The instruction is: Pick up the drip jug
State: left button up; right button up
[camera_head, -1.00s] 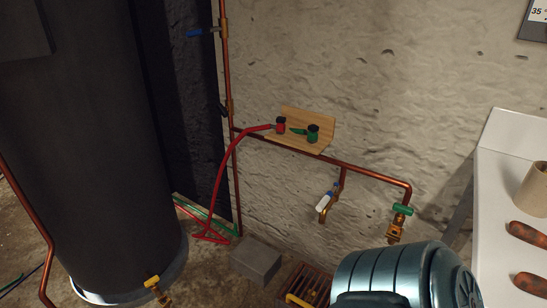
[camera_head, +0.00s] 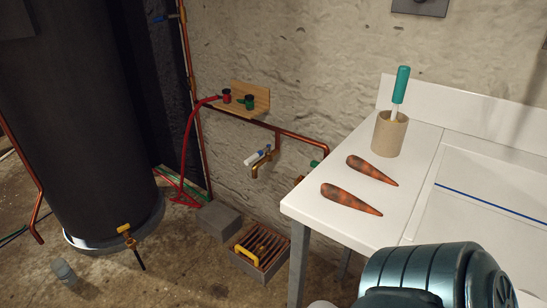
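A small grey container (camera_head: 63,271) stands on the floor at the lower left, near the base of the dark tank. It looks like the drip jug, but it is too small to be sure of its details. A teal, ribbed part of my own arm shows at the bottom right. Neither gripper is in view, so nothing shows of what they hold.
A white worktop (camera_head: 320,215) with two orange-brown cones and a beige cup fills the right.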

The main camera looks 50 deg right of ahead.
aim_at(60, 268)
jog(key=z, duration=0.45)
jog(key=j+z, duration=0.15)
jog(key=z, duration=0.3)
jog(key=j+z, duration=0.1)
jog(key=z, duration=0.3)
jog(key=j+z, duration=0.1)
jog(key=z, duration=0.35)
jog(key=j+z, duration=0.15)
jog(key=j, duration=0.7)
